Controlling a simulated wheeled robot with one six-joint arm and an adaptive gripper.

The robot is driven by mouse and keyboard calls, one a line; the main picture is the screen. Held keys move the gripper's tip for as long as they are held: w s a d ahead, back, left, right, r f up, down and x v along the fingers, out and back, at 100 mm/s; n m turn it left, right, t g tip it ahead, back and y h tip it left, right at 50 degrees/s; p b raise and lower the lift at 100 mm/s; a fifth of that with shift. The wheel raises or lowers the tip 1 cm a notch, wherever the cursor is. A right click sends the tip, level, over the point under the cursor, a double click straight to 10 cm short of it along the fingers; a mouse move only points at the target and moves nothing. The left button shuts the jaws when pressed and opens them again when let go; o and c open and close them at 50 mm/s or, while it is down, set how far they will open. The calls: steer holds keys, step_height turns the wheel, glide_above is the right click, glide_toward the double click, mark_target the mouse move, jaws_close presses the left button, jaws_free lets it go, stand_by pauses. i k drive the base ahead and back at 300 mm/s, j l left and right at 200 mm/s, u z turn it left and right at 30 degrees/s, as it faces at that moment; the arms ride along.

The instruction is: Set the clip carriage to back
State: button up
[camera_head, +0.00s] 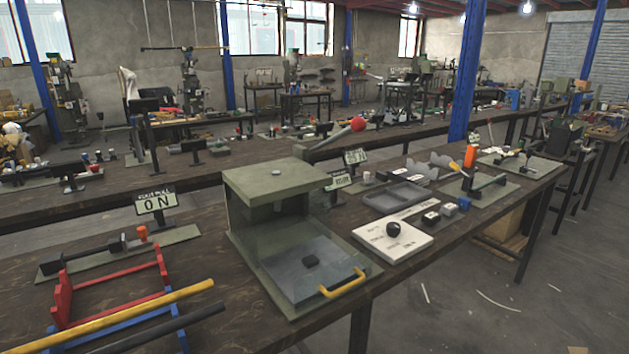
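No label reading clip carriage can be made out, so I cannot tell for sure which part it is. Another is an upright orange handle (470,156) on a fixture with a green-grey bar (490,183) at the right of the bench. Front and back marks are not readable on either. My gripper is not in view.
A green press box (275,178) with a yellow-handled tray (343,284) stands mid-bench. Beside it are a red-ball lever (357,124), a white dial panel (391,240) and a grey tray (396,198). Floor at right is mostly clear.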

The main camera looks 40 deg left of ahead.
mark_target(367, 182)
steer(key=u, duration=1.25)
